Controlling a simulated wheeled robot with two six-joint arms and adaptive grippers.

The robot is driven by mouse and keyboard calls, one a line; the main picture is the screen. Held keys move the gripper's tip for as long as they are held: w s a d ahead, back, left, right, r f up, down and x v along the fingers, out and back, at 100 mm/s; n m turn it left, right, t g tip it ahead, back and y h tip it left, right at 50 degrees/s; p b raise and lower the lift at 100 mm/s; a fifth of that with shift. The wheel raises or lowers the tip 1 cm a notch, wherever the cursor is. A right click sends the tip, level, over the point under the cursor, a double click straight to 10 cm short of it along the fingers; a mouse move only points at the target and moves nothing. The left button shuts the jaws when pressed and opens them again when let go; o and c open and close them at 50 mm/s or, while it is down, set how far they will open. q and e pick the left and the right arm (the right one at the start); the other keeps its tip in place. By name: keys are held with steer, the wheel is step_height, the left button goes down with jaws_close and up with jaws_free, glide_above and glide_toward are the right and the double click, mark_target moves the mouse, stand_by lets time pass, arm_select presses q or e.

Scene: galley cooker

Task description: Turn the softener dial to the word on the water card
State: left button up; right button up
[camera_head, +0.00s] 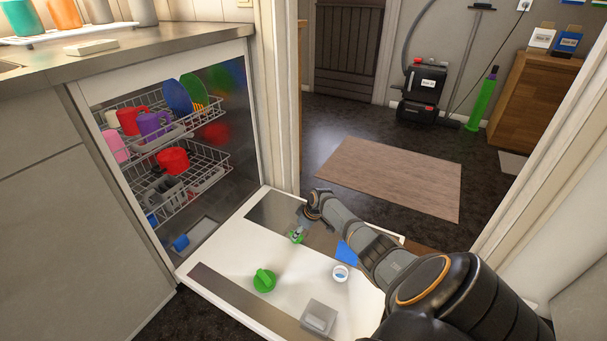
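The dishwasher door (228,247) lies folded down flat. A green round knob with a raised grip (264,280), which looks like a dial, sits on its white inner face. My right arm comes in from the lower right over the door. My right gripper (301,228) is small in view, pointing down by a small green piece (296,237) on the door's far part. Whether it touches or holds that piece, and whether its fingers are open, I cannot tell. No readable water card shows; a blank-looking blue card (346,252) lies partly beside my arm. My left gripper is out of view.
A white cup with blue inside (340,272) and a grey box (318,318) are on the door. Dishwasher racks (190,150) hold cups and plates. A black machine (424,92), a brown mat (390,178) and small cards (568,43) on a wooden cabinet lie beyond.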

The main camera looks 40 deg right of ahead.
steer(key=v, duration=1)
steer(key=shift+s+r, duration=0.15)
steer(key=shift+r, duration=0.1)
